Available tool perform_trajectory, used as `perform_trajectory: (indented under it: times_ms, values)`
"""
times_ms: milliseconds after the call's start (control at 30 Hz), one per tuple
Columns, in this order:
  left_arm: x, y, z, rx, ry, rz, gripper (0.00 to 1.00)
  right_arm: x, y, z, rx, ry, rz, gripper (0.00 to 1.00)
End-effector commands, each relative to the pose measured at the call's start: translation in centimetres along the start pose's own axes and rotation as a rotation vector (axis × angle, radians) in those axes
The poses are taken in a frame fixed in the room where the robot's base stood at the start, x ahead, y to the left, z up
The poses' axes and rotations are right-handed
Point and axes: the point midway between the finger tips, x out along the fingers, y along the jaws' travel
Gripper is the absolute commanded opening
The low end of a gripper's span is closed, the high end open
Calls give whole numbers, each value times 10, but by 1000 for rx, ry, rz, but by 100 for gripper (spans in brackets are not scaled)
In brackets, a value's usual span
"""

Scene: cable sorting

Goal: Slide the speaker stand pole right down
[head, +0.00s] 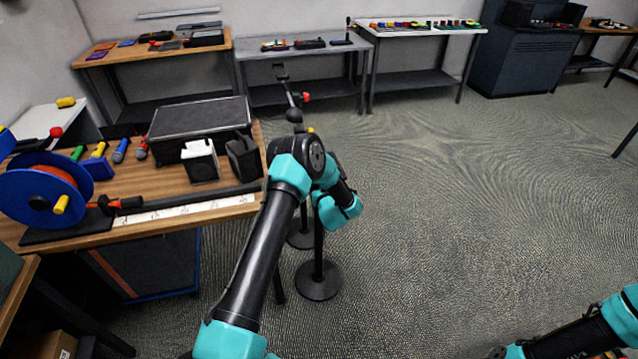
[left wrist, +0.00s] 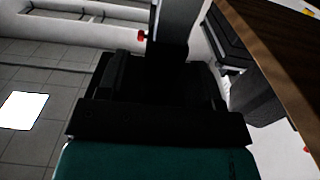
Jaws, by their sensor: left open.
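A dark stand has a round black base (head: 318,282) on the floor, with a thin black pole (head: 319,240) rising from it. My left arm hides the middle of this area. Above my elbow a dark upper piece with a red knob (head: 305,97) shows; I cannot tell which base it belongs to. In the left wrist view a dark upright post (left wrist: 172,28) with a red knob (left wrist: 142,36) stands just beyond my left gripper (left wrist: 160,72). The gripper is open; whether the post is between its fingers is unclear. My right gripper is out of view.
A second round base (head: 300,236) stands close behind. The wooden table (head: 235,212) at left holds a blue cable reel (head: 25,200), a black case (head: 200,115) and small speakers (head: 200,160). Benches line the back wall. The floor at right is clear.

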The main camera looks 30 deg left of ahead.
Motion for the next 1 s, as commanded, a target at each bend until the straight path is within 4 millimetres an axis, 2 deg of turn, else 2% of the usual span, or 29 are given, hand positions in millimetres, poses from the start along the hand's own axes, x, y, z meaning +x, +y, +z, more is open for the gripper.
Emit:
perform_trajectory:
  times_ms: [367,1000]
  values:
    - [6,0,0,0,0,0,60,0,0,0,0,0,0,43]
    - [6,0,0,0,0,0,0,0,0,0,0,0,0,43]
